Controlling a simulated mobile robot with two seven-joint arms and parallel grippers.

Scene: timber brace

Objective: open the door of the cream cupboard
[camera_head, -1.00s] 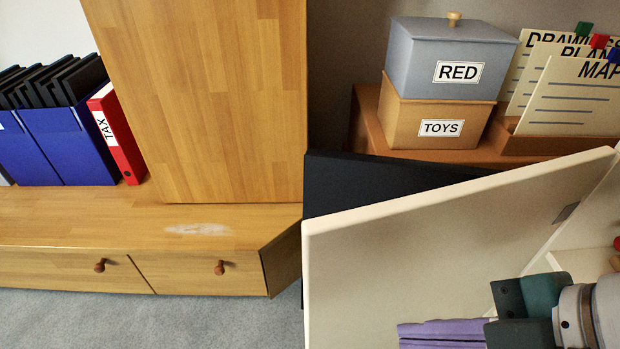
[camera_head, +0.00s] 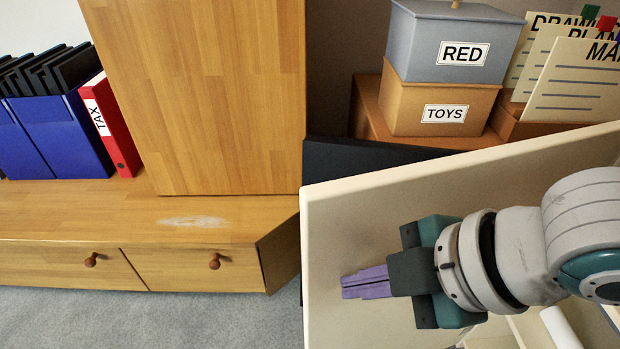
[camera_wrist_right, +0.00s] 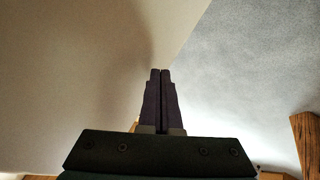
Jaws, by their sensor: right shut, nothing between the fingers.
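The cream cupboard's door (camera_head: 335,225) stands wide open at the lower right of the head view, its inner face towards me. In the right wrist view the door (camera_wrist_right: 65,65) fills the left side. My right gripper (camera_head: 343,287) reaches in from the right across the inner face, its purple fingers pointing left towards the door's free edge. The fingers (camera_wrist_right: 160,72) are shut together with nothing between them. I cannot tell whether they touch the door. The cupboard's inside shows only partly at the bottom right, behind my arm. My left gripper is not in view.
A wooden cabinet (camera_head: 225,95) and low drawer unit (camera_head: 185,262) stand left of the door. Behind the door are the RED box (camera_head: 455,30), the TOYS box (camera_head: 420,98) and card folders (camera_head: 575,85). Grey carpet (camera_head: 120,320) lies clear at the lower left.

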